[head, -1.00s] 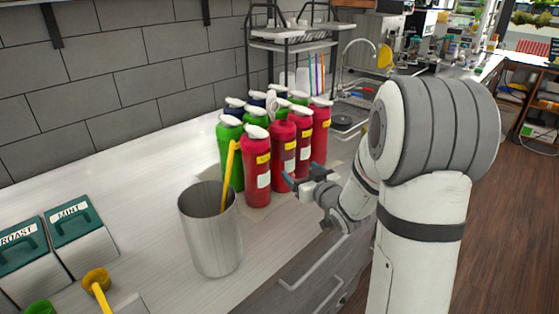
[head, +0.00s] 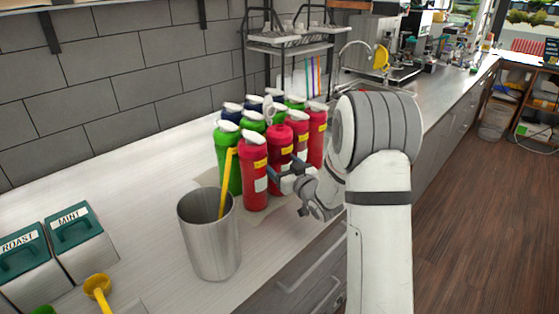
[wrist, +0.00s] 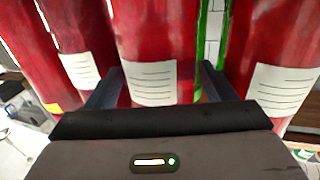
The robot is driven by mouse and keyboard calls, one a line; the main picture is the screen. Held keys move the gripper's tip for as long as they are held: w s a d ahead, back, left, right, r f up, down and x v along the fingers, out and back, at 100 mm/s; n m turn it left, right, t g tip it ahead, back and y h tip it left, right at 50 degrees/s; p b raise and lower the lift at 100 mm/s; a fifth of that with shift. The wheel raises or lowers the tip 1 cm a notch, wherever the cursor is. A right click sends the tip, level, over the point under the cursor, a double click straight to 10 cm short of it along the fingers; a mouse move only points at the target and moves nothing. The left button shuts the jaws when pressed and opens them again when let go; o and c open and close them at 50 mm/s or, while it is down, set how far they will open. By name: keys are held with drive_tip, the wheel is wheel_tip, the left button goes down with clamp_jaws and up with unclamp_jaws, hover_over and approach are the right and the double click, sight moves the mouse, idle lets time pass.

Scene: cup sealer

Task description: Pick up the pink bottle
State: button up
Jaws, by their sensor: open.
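Several pink-red bottles stand in a row at the front of a bottle cluster in the head view. The nearest pink bottle (head: 254,178) has a white lid, and another pink bottle (head: 280,143) stands just behind it to the right. My gripper (head: 285,173) is at the right side of this row, low on the bottles. In the wrist view my open gripper (wrist: 158,86) has a finger on either side of the lower part of a middle pink bottle (wrist: 157,40) with a white label. Pink bottles also stand left (wrist: 78,45) and right (wrist: 275,45) of it. Finger contact is unclear.
Green bottles (head: 230,165) and dark blue-lidded ones stand close behind the pink row. A steel canister (head: 208,245) with a yellow-handled tool stands in front-left. Tea boxes (head: 75,235) are at far left. The counter's front edge runs just below my gripper.

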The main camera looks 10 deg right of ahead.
drive_tip(key=c, duration=1)
drive_tip(key=shift+r, duration=0.1)
drive_tip(key=shift+c, duration=0.2)
